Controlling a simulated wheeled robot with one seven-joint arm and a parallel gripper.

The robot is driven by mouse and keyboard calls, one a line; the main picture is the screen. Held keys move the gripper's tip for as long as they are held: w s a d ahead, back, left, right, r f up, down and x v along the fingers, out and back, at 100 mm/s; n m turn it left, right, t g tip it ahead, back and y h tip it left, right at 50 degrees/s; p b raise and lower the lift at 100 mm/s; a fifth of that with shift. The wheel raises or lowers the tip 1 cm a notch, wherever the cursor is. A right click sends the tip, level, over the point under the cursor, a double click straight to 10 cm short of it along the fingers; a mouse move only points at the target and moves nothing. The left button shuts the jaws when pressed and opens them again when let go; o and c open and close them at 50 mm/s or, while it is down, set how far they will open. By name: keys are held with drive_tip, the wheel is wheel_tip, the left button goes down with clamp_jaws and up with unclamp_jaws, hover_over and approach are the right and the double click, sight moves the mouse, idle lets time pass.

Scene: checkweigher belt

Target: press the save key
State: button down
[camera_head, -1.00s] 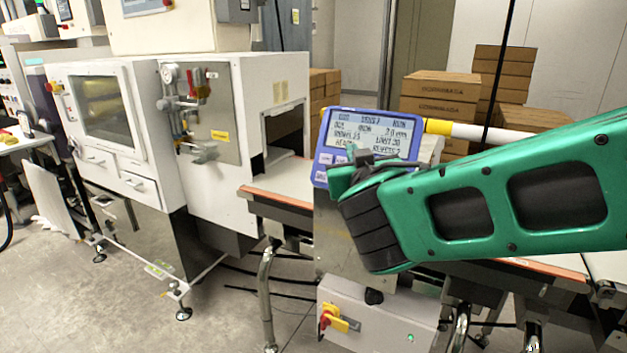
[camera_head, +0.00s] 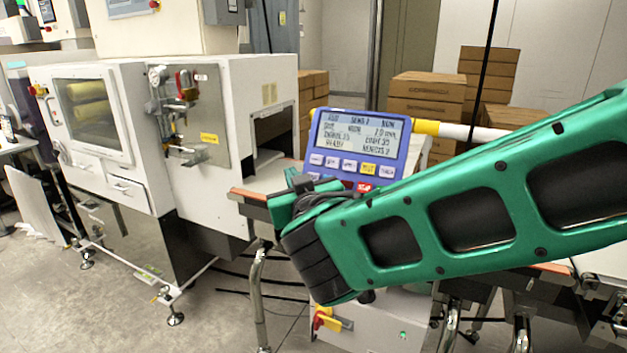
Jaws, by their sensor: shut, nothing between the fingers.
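The blue control panel (camera_head: 401,143) stands tilted on the checkweigher, its lit screen (camera_head: 360,135) facing me with several lines of text. Below the screen is a row of small keys: several pale ones and one yellow key (camera_head: 368,168). A red key (camera_head: 364,187) sits lower down, partly covered by my arm. The key labels are too small to read surely, so I cannot tell which one is save. My gripper (camera_head: 298,180) is shut and empty, at the panel's lower left. It appears apart from the keys, and my green arm hides the panel's lower edge.
A white machine with a window (camera_head: 97,115) stands at the left. A conveyor belt (camera_head: 262,184) runs behind my gripper. A yellow and white bar (camera_head: 455,131) extends right of the panel. Stacked cardboard boxes (camera_head: 428,95) stand behind. A red and yellow switch (camera_head: 326,320) is below.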

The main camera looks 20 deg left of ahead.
drive_tip(key=w+f, duration=0.3)
drive_tip(key=w, duration=0.4)
drive_tip(key=shift+w+d+f, duration=0.25)
drive_tip(key=shift+d+f, duration=0.1)
drive_tip(key=shift+f, duration=0.05)
idle(1.8)
drive_tip(key=shift+w+f, duration=0.2)
drive_tip(key=shift+w, duration=0.1)
drive_tip(key=shift+w+f, duration=0.15)
drive_tip(key=shift+w, duration=0.2)
idle(0.8)
drive_tip(key=shift+s, duration=0.15)
drive_tip(key=shift+s+r, duration=0.35)
drive_tip(key=shift+s, duration=0.25)
idle(0.3)
drive_tip(key=shift+s+a+r, duration=0.1)
drive_tip(key=shift+s+r, duration=0.3)
drive_tip(key=shift+s, duration=0.35)
drive_tip(key=shift+s+a+r, duration=0.1)
drive_tip(key=shift+s+r, duration=0.25)
drive_tip(key=shift+s, duration=0.4)
drive_tip(key=shift+s+r, duration=0.4)
drive_tip(key=shift+s, duration=0.35)
